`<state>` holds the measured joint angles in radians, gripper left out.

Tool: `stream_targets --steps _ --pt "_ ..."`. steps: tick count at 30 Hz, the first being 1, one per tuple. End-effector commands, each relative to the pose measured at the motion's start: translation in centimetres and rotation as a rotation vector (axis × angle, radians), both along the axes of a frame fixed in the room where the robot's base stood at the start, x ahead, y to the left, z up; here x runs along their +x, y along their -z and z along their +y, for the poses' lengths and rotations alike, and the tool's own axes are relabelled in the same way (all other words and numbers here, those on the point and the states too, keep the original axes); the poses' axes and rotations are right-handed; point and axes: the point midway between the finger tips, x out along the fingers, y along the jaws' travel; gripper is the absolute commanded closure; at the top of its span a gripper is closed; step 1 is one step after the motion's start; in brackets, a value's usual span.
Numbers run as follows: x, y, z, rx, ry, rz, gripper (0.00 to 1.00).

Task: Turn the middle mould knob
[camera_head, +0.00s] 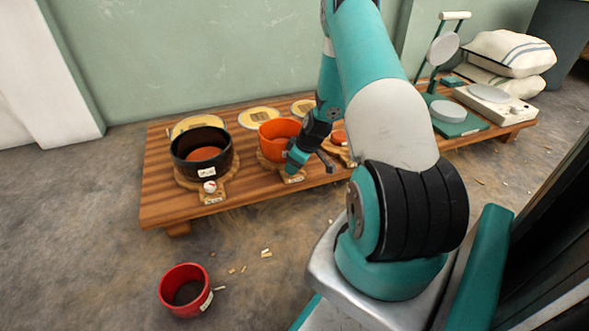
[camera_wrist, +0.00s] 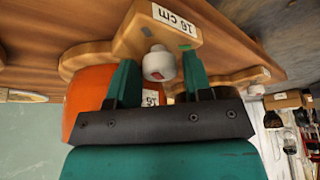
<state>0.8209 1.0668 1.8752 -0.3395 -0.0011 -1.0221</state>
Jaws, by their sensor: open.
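The middle mould (camera_head: 277,134) is orange and stands on a wooden base on the low table, partly behind my gripper (camera_head: 293,165). In the wrist view the orange mould (camera_wrist: 88,92) shows upside down behind my gripper. Its knob (camera_wrist: 158,66) is white with a small red mark and sits on the base tongue by a "16 cm" label (camera_wrist: 174,18). My open gripper (camera_wrist: 160,65) has one green finger on each side of the knob, with a visible gap at both sides. In the head view my gripper hides this knob.
A black mould (camera_head: 202,152) with a white knob (camera_head: 210,187) stands to the left. Another mould (camera_head: 338,137) to the right is mostly hidden by my arm. A red mould (camera_head: 184,289) stands on the floor. A teal press (camera_head: 459,125) and sacks (camera_head: 510,52) are at the right.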

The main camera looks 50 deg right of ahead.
Motion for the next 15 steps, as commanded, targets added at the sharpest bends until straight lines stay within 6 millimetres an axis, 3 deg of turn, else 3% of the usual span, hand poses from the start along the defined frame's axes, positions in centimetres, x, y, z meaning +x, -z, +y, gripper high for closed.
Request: stream_targets --steps 8,13,15 --pt "0.1 0.1 0.01 0.0 0.0 0.0 0.54" --pt "0.09 0.09 0.01 0.0 0.0 0.0 0.88" --pt "0.08 0.1 0.01 0.0 0.0 0.0 0.88"
